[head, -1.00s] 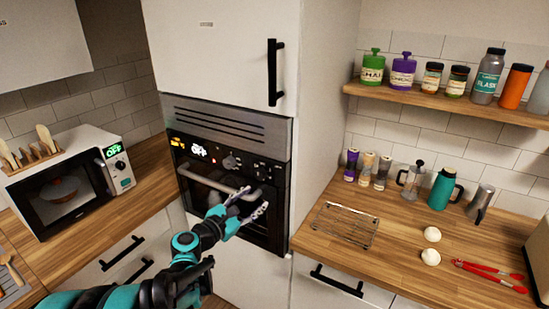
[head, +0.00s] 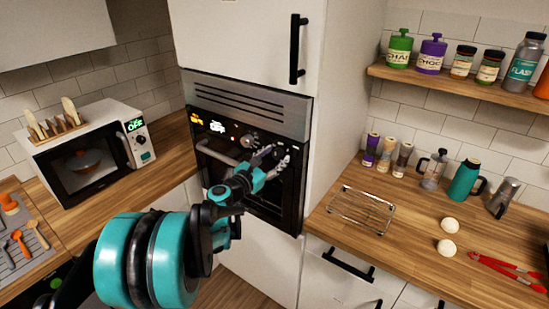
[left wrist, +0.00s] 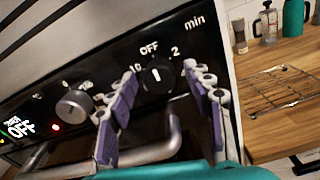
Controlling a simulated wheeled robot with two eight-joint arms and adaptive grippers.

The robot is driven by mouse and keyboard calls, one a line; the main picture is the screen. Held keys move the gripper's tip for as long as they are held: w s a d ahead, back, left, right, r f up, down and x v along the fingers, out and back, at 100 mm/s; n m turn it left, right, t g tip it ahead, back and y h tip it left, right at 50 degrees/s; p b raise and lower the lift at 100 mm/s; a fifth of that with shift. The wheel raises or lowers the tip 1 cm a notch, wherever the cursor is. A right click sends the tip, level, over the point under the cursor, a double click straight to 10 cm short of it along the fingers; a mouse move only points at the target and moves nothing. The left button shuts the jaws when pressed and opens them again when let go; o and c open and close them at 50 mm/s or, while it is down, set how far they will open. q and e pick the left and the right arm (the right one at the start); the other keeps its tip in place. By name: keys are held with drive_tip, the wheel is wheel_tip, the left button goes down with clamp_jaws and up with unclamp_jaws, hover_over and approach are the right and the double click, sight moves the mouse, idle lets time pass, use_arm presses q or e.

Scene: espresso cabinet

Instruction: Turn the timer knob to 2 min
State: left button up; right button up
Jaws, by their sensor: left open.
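The timer knob (left wrist: 156,73) is a dark round knob on the oven's black panel in the left wrist view. OFF is printed above it, 2 to its upper right, 10 to its left and "min" further right. Its white mark is upright, at OFF. My left gripper (left wrist: 161,82) is open, with one purple-padded finger on each side of the knob in the picture. I cannot tell if they touch it. In the head view my left gripper (head: 274,156) is in front of the panel's right part and hides the timer knob. My right gripper is not in view.
A second oven knob (left wrist: 75,103) is left of the timer knob. The oven handle (left wrist: 150,150) runs below the panel, close to the fingers. A microwave (head: 90,155) stands left; a wire rack (head: 362,210) lies on the right counter.

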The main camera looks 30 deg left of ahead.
use_arm(q)
drive_tip(key=c, duration=1.2)
drive_tip(key=shift+o, duration=0.2)
drive_tip(key=shift+m, duration=0.3)
drive_tip(key=m, duration=0.5)
drive_tip(key=shift+m, duration=0.3)
drive_tip(key=m, duration=0.5)
drive_tip(key=shift+m, duration=0.4)
drive_tip(key=o, duration=1.2)
drive_tip(key=shift+c, duration=0.2)
